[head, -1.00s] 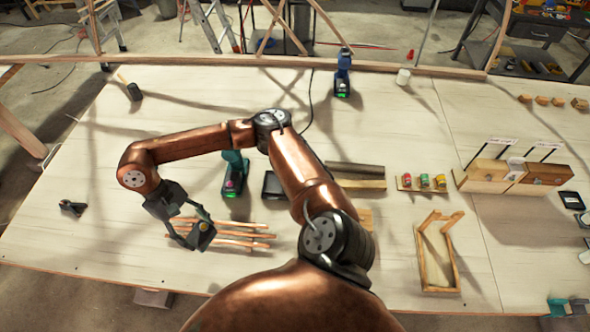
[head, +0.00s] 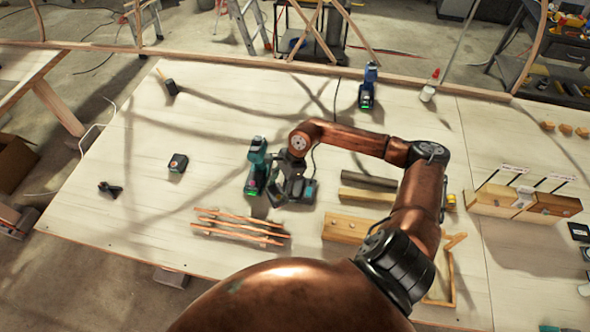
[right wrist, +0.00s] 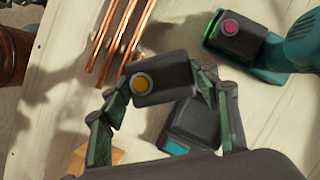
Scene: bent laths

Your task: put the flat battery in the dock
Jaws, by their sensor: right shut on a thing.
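My right gripper (head: 288,192) is shut on a dark battery with a yellow button (right wrist: 154,84), held between both fingers in the right wrist view (right wrist: 160,95). A dark box with a teal label, apparently the dock (right wrist: 190,128), lies below and right of the battery in that view, partly hidden by it and the gripper. In the head view the dock (head: 309,190) shows just right of the gripper. Whether battery and dock touch cannot be told. Another small dark battery-like block (head: 178,163) lies on the table at left. My left gripper is not in view.
A teal drill with a green light (head: 256,168) stands close left of the gripper. Wooden blocks (head: 345,229) lie to the right, a blue drill (head: 368,88) behind. The table's left part is mostly clear.

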